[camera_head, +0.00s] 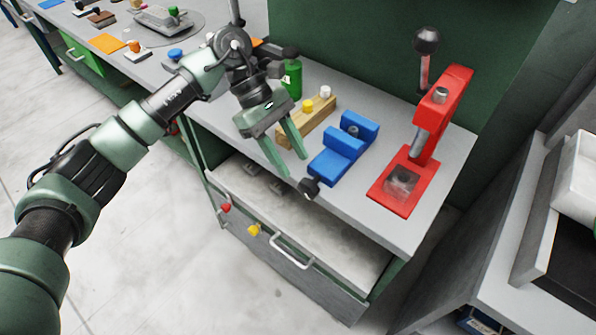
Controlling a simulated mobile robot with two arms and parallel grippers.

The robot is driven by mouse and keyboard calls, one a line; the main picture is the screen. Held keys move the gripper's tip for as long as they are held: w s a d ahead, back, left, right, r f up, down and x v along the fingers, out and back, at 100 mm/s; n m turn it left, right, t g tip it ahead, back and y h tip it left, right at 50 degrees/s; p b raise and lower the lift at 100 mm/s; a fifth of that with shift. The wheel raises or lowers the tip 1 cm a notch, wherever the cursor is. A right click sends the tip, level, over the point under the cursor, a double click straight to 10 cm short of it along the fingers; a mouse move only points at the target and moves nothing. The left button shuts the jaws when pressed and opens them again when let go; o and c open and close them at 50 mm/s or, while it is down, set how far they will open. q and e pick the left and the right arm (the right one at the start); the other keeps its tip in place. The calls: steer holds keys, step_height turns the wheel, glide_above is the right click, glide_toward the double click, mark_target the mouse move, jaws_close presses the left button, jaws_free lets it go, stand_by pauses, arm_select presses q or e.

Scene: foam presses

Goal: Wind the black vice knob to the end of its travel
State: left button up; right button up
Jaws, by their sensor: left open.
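The blue vice (340,150) sits on the grey bench top. Its black knob (308,188) sticks out at the front left end of the vice, over the bench's front edge. My left gripper (292,164) is open, with its two green fingers pointing down toward the knob. The fingertips are a little above and behind the knob in the picture, apart from it as far as I can tell. Nothing shows between the fingers. My right gripper is not in view.
A red press (432,118) with a black-knobbed lever stands right of the vice. A wooden block (318,124) with yellow and white knobs and a green bottle (292,80) stand behind the gripper. Below, an open drawer (330,236) juts out.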

arm_select(q)
steer(key=shift+v, duration=1.5)
